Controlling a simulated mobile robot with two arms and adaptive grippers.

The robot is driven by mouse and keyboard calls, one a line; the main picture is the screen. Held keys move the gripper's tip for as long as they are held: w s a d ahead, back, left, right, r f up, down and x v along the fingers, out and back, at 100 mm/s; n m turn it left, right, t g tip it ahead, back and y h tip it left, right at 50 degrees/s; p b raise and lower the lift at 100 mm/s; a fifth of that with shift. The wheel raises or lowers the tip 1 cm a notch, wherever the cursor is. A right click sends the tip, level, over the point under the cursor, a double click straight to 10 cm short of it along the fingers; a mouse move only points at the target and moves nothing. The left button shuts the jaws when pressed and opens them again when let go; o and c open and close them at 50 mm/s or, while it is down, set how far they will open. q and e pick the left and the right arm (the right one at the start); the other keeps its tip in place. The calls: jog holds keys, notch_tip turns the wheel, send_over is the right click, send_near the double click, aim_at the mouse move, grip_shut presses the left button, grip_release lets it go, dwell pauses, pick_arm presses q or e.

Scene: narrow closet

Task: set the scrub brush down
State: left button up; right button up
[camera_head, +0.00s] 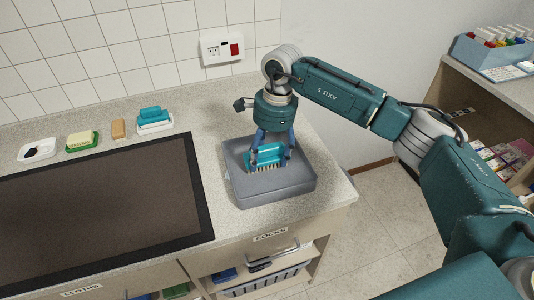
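The scrub brush (266,157) has a teal block with pale bristles pointing down. It is over the grey tray (270,190) at the right end of the counter. My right gripper (270,152) points down from above, with its blue fingers on either side of the teal block, and appears shut on it. I cannot tell whether the bristles touch the tray floor. My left gripper is not in view.
A dark panel (100,205) fills the counter to the left. Behind it stand a white dish (37,151), a green dish with a yellow block (82,141), a brown block (118,129) and a teal item on a white holder (153,121). A wall socket (222,48) is behind.

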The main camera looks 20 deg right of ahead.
aim_at(272, 149)
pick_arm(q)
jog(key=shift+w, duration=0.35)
pick_arm(e)
jog(key=shift+o, duration=0.6)
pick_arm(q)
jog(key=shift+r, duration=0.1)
pick_arm(e)
jog(key=shift+r, duration=0.25)
jog(key=r+b, duration=0.1)
jog(key=r, duration=0.2)
jog(key=d+r+b, duration=0.1)
jog(key=r, duration=0.3)
jog(key=r+b, duration=0.1)
jog(key=r, duration=0.2)
jog(key=shift+d+r, duration=0.15)
jog(key=shift+r, duration=0.05)
pick_arm(q)
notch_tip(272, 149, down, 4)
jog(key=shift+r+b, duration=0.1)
jog(key=shift+b, duration=0.2)
pick_arm(e)
jog(key=shift+d+r, duration=0.1)
jog(key=shift+r, duration=0.55)
